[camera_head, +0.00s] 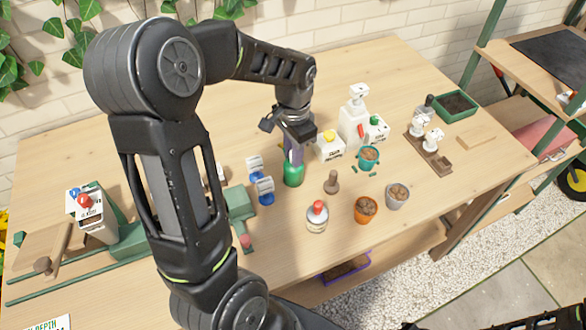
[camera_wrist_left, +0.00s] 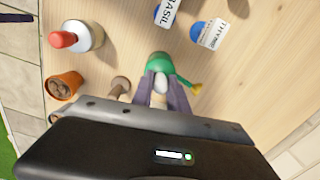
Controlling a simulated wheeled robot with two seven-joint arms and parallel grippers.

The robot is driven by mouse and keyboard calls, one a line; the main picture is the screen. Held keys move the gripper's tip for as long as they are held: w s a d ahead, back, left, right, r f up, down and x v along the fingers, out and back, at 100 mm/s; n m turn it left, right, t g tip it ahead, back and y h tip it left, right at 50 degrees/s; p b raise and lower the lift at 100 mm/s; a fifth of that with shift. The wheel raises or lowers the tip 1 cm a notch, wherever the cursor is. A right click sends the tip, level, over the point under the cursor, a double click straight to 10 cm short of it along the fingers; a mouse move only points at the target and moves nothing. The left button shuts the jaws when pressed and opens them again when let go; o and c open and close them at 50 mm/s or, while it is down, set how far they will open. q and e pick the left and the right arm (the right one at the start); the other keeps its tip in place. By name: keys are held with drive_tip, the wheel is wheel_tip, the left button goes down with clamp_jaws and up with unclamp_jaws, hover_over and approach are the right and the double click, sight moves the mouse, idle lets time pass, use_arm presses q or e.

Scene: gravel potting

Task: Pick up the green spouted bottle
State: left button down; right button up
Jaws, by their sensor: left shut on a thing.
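The green spouted bottle (camera_head: 293,174) stands on the wooden table near the middle in the head view. My left gripper (camera_head: 293,151) reaches down over it from above, its purple fingers at the bottle's upper part. In the left wrist view the green bottle (camera_wrist_left: 159,62) shows between and beyond the fingertips (camera_wrist_left: 161,82), with a yellow-tipped spout (camera_wrist_left: 197,87) to the right. The left gripper is shut on the bottle, and a pale part shows between its fingers. The bottle looks upright; whether its base touches the table is hard to tell.
A red-topped white bottle (camera_head: 317,216), a brown wooden tool (camera_head: 332,182) and a terracotta pot (camera_head: 366,209) stand close in front and to the right. Blue-and-white labelled markers (camera_head: 264,190) are just left. A white pump bottle (camera_head: 353,118) stands behind.

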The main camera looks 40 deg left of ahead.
idle(0.3)
use_arm(q)
wheel_tip(320, 180, up, 10)
drive_tip(key=p, duration=0.7)
drive_tip(key=shift+p, duration=0.35)
drive_tip(key=c, duration=1.9)
unclamp_jaws()
clamp_jaws()
